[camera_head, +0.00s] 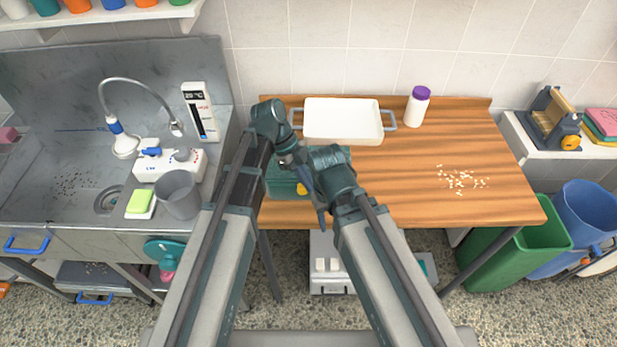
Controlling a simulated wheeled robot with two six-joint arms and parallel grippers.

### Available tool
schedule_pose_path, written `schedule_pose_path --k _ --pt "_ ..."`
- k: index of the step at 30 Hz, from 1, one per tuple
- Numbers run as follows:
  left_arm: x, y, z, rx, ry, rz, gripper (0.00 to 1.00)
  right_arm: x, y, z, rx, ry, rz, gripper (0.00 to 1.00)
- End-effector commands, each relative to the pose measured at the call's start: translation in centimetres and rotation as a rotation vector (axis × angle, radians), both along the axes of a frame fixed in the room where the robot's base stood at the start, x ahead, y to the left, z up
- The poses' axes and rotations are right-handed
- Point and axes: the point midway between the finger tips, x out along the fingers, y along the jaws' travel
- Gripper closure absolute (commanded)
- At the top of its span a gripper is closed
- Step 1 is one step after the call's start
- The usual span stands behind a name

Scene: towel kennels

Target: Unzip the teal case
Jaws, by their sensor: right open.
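The teal case (284,181) lies near the front left edge of the wooden table, partly hidden behind my arms and grippers. A small yellow piece shows on or just above the case; I cannot tell if it is part of the zip. My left gripper (299,169) is over the case, pointing down; whether its jaws are open or shut is too small to tell. My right gripper (319,208) is lower, by the right front part of the case, with its jaws open. The zip line is not clear.
A white tray with grey handles (342,121) stands behind the case. A white bottle with a purple lid (417,106) stands at the table's back. Scattered pale bits (461,180) lie at right. A steel sink unit (60,193) is left.

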Motion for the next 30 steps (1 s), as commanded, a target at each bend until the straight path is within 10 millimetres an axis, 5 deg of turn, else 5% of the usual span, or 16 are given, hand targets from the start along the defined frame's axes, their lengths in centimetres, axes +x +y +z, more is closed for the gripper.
schedule_pose_path --k 30 --pt "0.1 5.9 0.0 0.001 0.000 0.001 1.00 0.0 0.0 0.0 0.000 0.000 0.000 0.50"
